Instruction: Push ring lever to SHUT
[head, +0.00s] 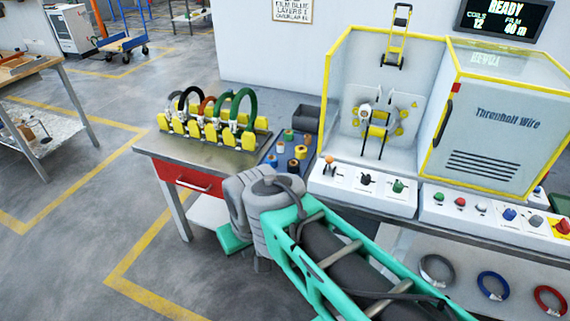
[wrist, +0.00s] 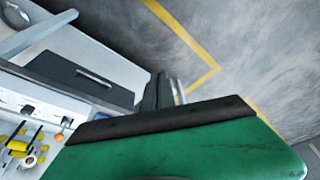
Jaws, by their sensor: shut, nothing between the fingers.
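A white control panel (head: 360,192) fronts the yellow-framed wrapping cabinet (head: 335,90). The ring unit (head: 377,122) stands inside the cabinet. In the wrist view my gripper (wrist: 162,92) is shut and empty, pointing at the floor side. An orange knob (wrist: 59,137) shows at lower left there, apart from the fingers. My arm hides the fingers in the head view.
A bench (head: 160,152) left of the cabinet holds a rack of coloured coils (head: 215,128) and several small spools (head: 296,152). More knobs and a red button (head: 562,226) sit on the right panel.

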